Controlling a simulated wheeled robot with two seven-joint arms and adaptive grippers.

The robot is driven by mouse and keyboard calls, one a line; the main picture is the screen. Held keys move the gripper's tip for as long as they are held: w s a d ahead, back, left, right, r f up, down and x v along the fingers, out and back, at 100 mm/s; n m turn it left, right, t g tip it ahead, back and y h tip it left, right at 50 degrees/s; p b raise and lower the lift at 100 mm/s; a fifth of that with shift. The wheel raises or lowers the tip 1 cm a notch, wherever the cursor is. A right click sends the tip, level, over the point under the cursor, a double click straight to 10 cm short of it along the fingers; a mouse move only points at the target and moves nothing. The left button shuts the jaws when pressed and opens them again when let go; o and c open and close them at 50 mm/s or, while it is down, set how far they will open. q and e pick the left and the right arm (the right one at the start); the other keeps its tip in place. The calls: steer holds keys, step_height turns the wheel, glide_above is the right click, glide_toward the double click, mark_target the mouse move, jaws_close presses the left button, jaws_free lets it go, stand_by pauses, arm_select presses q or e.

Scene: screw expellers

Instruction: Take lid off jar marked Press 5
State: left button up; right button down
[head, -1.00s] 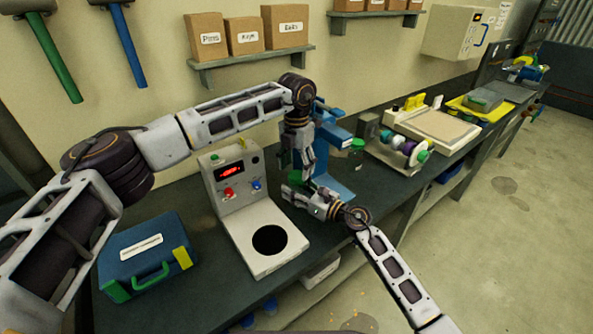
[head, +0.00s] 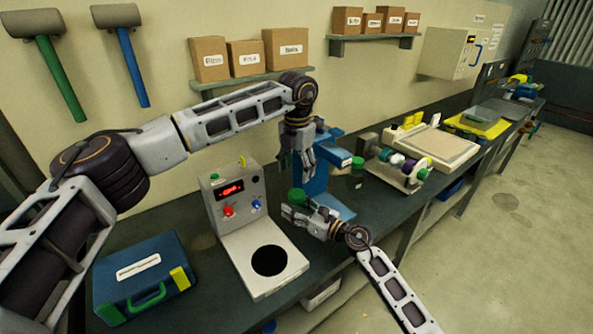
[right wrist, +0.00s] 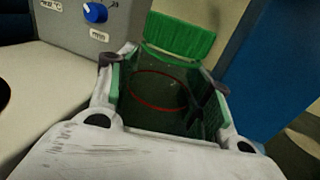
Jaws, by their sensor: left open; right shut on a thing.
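My right gripper (head: 300,222) is shut on a clear jar (right wrist: 160,92), beside the blue press on the bench. In the right wrist view the jar sits between the green finger pads, with a red ring showing through its glass. Its ribbed green lid (right wrist: 180,38) is at the jar's top; the lid also shows in the head view (head: 297,196). My left gripper (head: 297,166) is open and points down, above that lid and apart from it. No label marked Press 5 is readable on the held jar.
A blue case (head: 142,272) lies front left.

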mark_target(296, 193)
arm_select(q)
steer(key=m, duration=0.4)
steer(key=shift+s+r, duration=0.1)
steer(key=shift+s, duration=0.05)
steer(key=m, duration=0.4)
steer(key=shift+s+m, duration=0.15)
steer(key=shift+m, duration=0.25)
steer(key=m, duration=0.4)
steer(key=shift+s+g, duration=0.1)
steer(key=shift+g, duration=0.2)
steer(key=m, duration=0.4)
steer(key=shift+f, duration=4.1)
